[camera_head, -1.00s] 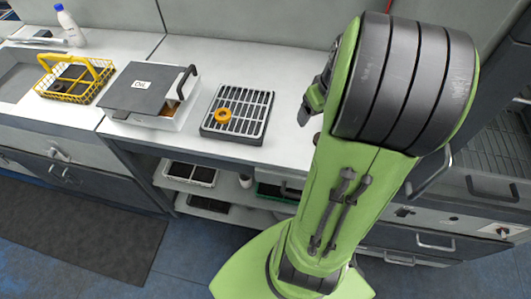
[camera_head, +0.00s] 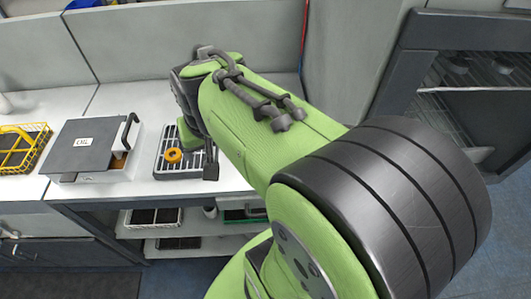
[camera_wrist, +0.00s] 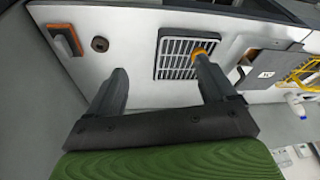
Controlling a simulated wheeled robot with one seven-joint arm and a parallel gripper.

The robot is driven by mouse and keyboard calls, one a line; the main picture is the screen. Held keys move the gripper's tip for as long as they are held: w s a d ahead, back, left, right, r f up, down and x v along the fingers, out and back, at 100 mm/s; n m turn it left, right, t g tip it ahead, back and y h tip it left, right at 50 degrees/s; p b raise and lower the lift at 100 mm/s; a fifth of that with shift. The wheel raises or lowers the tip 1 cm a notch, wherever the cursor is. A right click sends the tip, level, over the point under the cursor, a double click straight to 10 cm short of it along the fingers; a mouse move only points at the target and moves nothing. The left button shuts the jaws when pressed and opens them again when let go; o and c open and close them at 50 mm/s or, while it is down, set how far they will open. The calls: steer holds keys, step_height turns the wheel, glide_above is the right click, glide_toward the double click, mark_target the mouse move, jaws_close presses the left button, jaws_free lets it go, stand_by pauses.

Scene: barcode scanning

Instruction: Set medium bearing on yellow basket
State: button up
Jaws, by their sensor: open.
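An orange ring-shaped bearing (camera_head: 173,155) lies on a black-barred grate tray (camera_head: 162,172) in the head view. In the wrist view the bearing (camera_wrist: 203,51) shows just beyond my right fingertip, partly covered by it. My gripper (camera_wrist: 161,68) is open and empty, its fingers pointing toward the counter and apart from the bearing. In the head view my arm hides most of the gripper; one dark finger shows at the tray's right side. The yellow basket (camera_head: 42,147) stands at the far left, cut by the frame edge; it also shows at the wrist view's right edge (camera_wrist: 304,72).
A grey-lidded box marked OIL (camera_head: 82,150) with a raised black handle stands between basket and tray. In the wrist view, an orange-and-dark block (camera_wrist: 65,40) and a small brown round thing (camera_wrist: 99,44) are left of the tray (camera_wrist: 157,60). Counter between them is clear.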

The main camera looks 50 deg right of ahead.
steer(key=d+f+m+g+y+p, duration=0.1)
steer(key=d+f+m+g+p, duration=0.25)
steer(key=d, duration=0.75)
steer(key=d+f+m+p, duration=0.2)
steer(key=d+f+m, duration=0.35)
steer(key=d, duration=0.45)
steer(key=shift+m, duration=0.5)
steer(key=f, duration=1.5)
steer(key=shift+d+f+b, duration=0.2)
steer(key=shift+f+b, duration=0.15)
steer(key=shift+f, duration=0.05)
steer(key=shift+c, duration=0.3)
steer(key=c, duration=1.3)
step_height(320, 180, up, 10)
steer(key=shift+r, duration=0.1)
